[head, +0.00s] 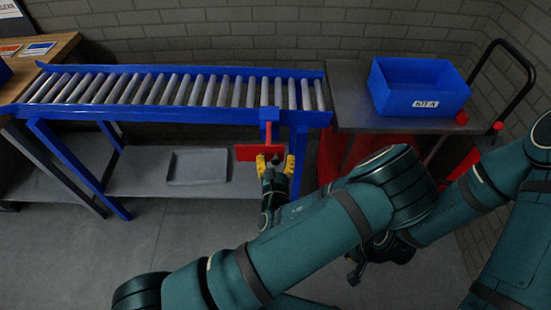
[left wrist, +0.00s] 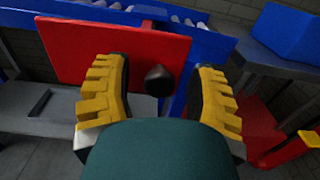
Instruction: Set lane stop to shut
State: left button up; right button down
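The lane stop appears as a red plate (head: 247,153) on a blue bracket at the front right of the roller conveyor, below roller level. In the left wrist view the red plate (left wrist: 100,52) fills the upper left, and a dark round knob (left wrist: 159,80) sticks out near its right end. My left gripper (head: 275,164) is open in front of the plate. Its yellow fingers (left wrist: 160,95) stand on either side of the knob with gaps, apparently not touching it. My right gripper seems to be the small dark shape (head: 356,273) low in the head view; its fingers are unclear.
The blue-framed conveyor (head: 180,113) has grey rollers. A flat grey tray (head: 198,167) lies on the shelf below. At right, a blue bin (head: 420,88) stands on a grey-topped cart (head: 347,100). A wooden table (head: 40,58) stands at left. Open floor lies in front.

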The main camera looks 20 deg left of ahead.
pick_arm(q)
grip_shut()
jog(key=x, duration=0.9)
jog(key=shift+w+a+f+b, duration=0.1)
jog(key=shift+w+b, duration=0.2)
jog(key=shift+w, duration=0.1)
grip_release()
jog(key=shift+s, duration=0.1)
jog(key=v, duration=1.2)
